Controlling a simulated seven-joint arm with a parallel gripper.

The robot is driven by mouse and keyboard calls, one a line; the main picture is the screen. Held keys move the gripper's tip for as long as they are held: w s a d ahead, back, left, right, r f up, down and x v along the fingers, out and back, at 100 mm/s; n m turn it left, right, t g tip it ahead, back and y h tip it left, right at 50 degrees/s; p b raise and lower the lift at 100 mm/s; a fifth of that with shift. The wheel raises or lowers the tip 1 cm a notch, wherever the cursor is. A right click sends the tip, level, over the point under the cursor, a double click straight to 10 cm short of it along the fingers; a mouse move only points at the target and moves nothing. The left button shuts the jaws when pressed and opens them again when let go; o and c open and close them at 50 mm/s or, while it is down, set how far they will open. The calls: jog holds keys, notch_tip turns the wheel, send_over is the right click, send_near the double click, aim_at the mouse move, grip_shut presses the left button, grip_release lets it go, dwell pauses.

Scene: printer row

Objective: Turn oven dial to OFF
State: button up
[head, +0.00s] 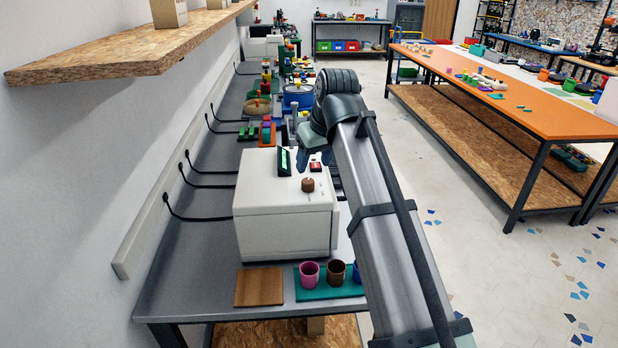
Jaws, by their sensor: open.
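The oven is a white box (285,222) on the grey bench. A brown round dial (308,185) with a small upright stem sits on its top, near the right side. A small green-lit display (284,161) and a red button (315,167) are just beyond the dial. My gripper (314,162) is open over the far right part of the oven top, close to the display and button and apart from the dial. My arm partly hides it and the oven's right side. The dial's markings are too small to read.
A wooden board (259,287) and a teal mat (303,293) with several cups lie on the bench in front of the oven. Other machines and coloured parts line the bench beyond it. A wooden shelf (110,55) juts from the left wall. Black cables run along the wall.

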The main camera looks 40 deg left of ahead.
aim_at(308, 180)
jog(key=shift+x, duration=3.55)
jog(key=c, duration=1)
jog(key=shift+n+g, duration=0.9)
jog(key=shift+n, duration=1.4)
jog(key=o, duration=1)
